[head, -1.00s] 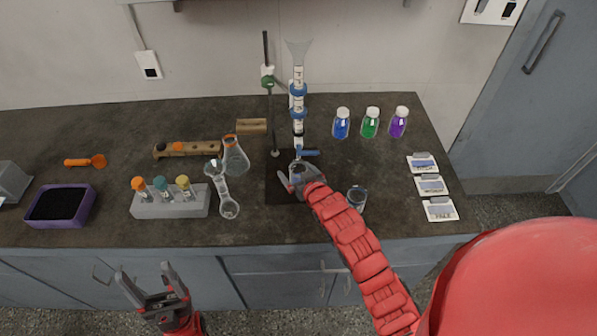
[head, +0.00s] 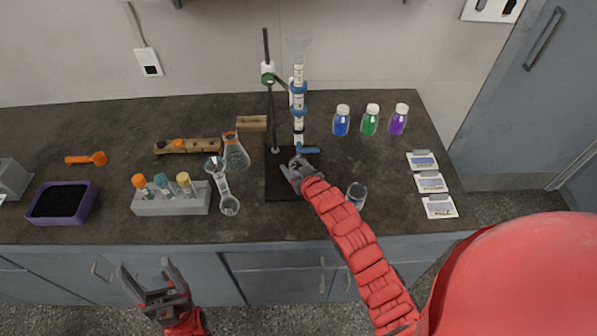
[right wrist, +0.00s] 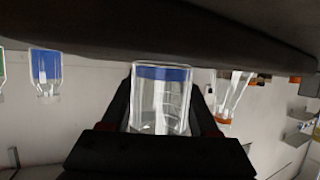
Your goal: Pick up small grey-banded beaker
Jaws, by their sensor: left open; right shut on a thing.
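My right gripper (head: 295,167) is shut on a small clear beaker at the dark stand base, below the burette. In the right wrist view, which is upside down, the beaker (right wrist: 160,105) sits between the fingers, with a blue layer at its bottom end. No grey band can be made out on it. The gripper hides most of it in the head view, and I cannot tell whether it touches the base. Another clear beaker (head: 356,195) stands on the bench to the right of my right forearm. My left gripper (head: 147,274) is open and empty, in front of the bench.
The burette (head: 299,105) hangs on its stand (head: 268,95) just behind my right gripper. A blue bottle (head: 342,121) stands at the back right.

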